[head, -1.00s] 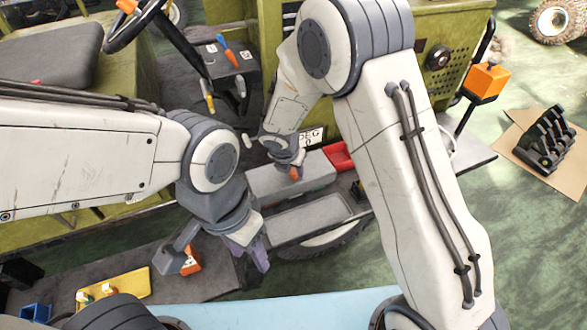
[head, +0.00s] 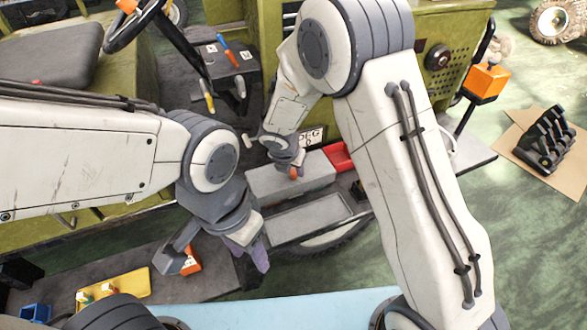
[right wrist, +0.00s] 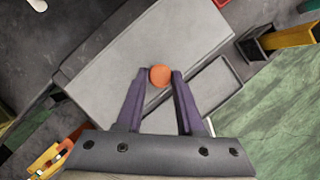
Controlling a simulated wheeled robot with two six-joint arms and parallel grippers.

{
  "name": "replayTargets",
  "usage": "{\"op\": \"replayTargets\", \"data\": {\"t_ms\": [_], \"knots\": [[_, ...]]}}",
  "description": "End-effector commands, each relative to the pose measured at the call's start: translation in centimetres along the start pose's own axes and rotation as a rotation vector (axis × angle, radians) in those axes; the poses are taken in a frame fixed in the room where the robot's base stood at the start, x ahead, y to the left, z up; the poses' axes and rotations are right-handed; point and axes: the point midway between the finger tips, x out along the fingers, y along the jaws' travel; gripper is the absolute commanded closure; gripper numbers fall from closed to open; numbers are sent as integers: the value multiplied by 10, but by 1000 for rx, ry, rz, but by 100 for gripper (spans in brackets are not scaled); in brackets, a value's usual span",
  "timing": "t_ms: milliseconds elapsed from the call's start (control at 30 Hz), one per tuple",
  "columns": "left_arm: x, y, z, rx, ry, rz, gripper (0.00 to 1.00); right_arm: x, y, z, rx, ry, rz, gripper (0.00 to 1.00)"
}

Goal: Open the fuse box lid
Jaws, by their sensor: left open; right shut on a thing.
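The fuse box appears to be the grey box with a flat, pale grey lid (head: 318,172) on the machine's dark step. The lid's orange knob (right wrist: 159,75) is between the purple fingertips of my right gripper (right wrist: 157,78), which is shut on it. In the head view my right gripper (head: 289,165) is partly hidden by its own wrist above the lid. A shallow grey tray-like recess (head: 305,219) with a raised rim lies in front of the lid. My left gripper (head: 252,252) is open and empty, pointing down to the left of this recess.
A red bin (head: 340,157) stands right behind the grey box. A yellow tray (head: 125,286), a blue bin (head: 36,312) and an orange object (head: 190,262) are at lower left. A tyre (head: 325,242) shows below the step. The green floor at right is mostly free.

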Motion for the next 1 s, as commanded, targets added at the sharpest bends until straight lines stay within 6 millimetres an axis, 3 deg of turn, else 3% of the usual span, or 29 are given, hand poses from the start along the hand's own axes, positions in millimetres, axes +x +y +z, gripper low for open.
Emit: {"op": "replayTargets", "data": {"t_ms": [567, 1000], "knots": [[-4, 0, 0, 0, 0, 0, 50, -2, 1, 1, -1, 1, -1, 100], [-77, 6, -4, -2, 0, 0, 50, -14, 7, 13, -23, 60, -57, 100]]}}
